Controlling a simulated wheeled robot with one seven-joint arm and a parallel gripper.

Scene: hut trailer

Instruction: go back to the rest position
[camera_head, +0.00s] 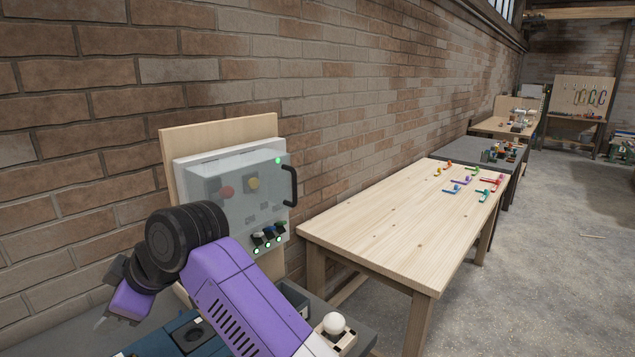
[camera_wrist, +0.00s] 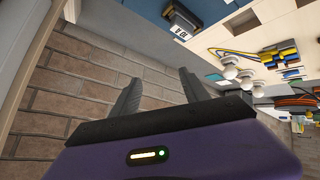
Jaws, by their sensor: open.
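My gripper shows in the wrist view (camera_wrist: 158,95) with its two dark fingers spread apart and nothing between them. Behind the fingers is the brick wall. In the head view my purple and black arm is bent at the lower left, in front of the control box (camera_head: 235,185). The gripper end points down and left there, and its fingers are mostly hidden or too small to make out. The control box has a clear cover with a dark handle, a red and a yellow button behind it, and green lights.
A wooden table (camera_head: 370,230) with small coloured parts at its far end stands to the right. A white bulb (camera_head: 333,324) sits near the front bench's edge. In the wrist view, several white bulbs (camera_wrist: 229,72) and yellow and blue cables (camera_wrist: 285,55) show.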

